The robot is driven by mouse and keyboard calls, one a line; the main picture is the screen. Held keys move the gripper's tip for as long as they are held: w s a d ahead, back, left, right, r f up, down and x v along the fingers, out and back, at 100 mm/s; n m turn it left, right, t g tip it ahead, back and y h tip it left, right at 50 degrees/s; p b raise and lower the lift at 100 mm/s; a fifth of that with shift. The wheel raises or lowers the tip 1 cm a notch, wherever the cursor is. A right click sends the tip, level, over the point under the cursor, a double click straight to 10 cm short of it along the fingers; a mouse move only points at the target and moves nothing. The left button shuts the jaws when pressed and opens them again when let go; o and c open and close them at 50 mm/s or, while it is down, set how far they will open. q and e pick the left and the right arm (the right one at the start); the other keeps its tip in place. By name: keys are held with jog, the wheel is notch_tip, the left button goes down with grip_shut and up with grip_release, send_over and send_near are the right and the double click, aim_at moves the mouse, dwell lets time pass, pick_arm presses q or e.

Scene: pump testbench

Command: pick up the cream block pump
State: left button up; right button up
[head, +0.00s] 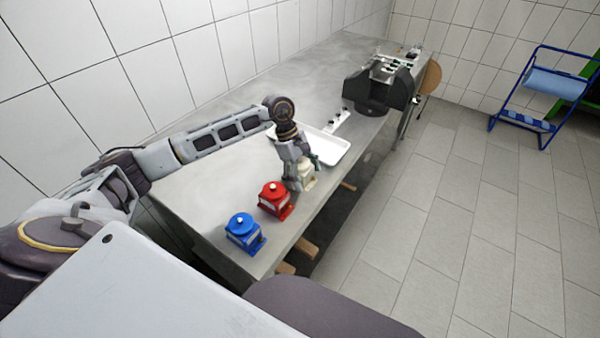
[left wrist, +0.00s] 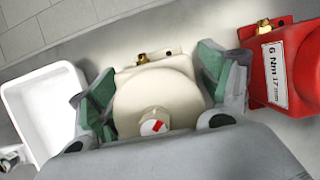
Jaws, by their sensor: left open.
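The cream block pump (left wrist: 150,95) stands on the metal bench, with a pale cap marked in red and a brass fitting at its far side in the left wrist view. In the head view the cream block pump (head: 307,172) is partly hidden behind my left gripper. My left gripper (head: 303,178) is open and low over the pump. In the left wrist view its green-padded fingers (left wrist: 160,90) stand on either side of the pump's body. I cannot tell whether they touch it. My right gripper is not in view.
A red pump (head: 274,197) and a blue pump (head: 243,230) stand close by, nearer to me. A white tray (head: 335,151) lies just beyond the cream pump. A dark machine (head: 376,88) stands farther along the bench (head: 215,165). The bench's left side is clear.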

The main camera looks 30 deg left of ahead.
pick_arm(q)
jog(key=c, duration=1.6)
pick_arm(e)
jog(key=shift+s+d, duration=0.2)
pick_arm(q)
jog(key=shift+o, duration=0.2)
jog(key=shift+w+r, duration=0.1)
jog(key=shift+r, duration=0.1)
